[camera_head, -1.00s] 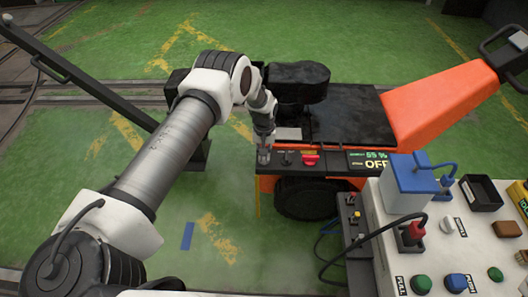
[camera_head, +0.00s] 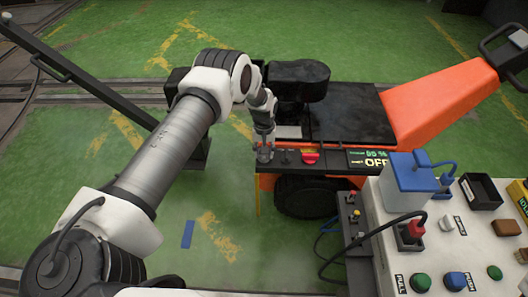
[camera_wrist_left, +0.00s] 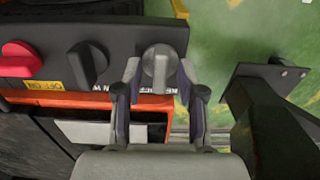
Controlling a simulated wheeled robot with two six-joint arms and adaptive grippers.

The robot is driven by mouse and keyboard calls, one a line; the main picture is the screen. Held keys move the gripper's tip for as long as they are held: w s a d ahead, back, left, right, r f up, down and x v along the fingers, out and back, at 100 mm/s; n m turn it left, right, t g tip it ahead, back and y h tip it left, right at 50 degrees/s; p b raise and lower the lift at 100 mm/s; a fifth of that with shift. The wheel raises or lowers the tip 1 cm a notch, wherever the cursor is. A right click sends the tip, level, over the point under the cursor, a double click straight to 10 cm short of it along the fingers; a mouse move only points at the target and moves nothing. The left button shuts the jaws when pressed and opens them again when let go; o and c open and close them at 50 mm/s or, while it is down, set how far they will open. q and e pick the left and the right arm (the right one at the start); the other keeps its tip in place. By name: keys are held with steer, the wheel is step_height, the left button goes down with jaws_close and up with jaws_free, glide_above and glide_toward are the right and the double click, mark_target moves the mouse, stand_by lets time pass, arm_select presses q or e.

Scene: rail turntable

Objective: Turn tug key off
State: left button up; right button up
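The orange tug (camera_head: 436,102) stands in the middle right of the head view. Its dark control panel (camera_head: 337,160) carries a lit display (camera_head: 371,158) reading OFF and a percentage. My left gripper (camera_head: 265,155) is at the panel's left end. In the left wrist view, a grey round knob with a raised grip (camera_wrist_left: 160,66), which looks like the key, sits between the spread fingertips of my left gripper (camera_wrist_left: 159,76). The fingers straddle it with small gaps and do not look closed on its narrow grip. My right gripper is not in view.
A black knob (camera_wrist_left: 88,62) and a red knob (camera_wrist_left: 20,59) lie left of the key in the wrist view. A white control box (camera_head: 439,248) with buttons and a blue unit (camera_head: 409,183) stands at the right. A dark bar (camera_head: 100,90) crosses the left.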

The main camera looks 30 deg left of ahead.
arm_select(q)
step_height(320, 180, up, 12)
stand_by(0.3)
steer(key=shift+f, duration=0.15)
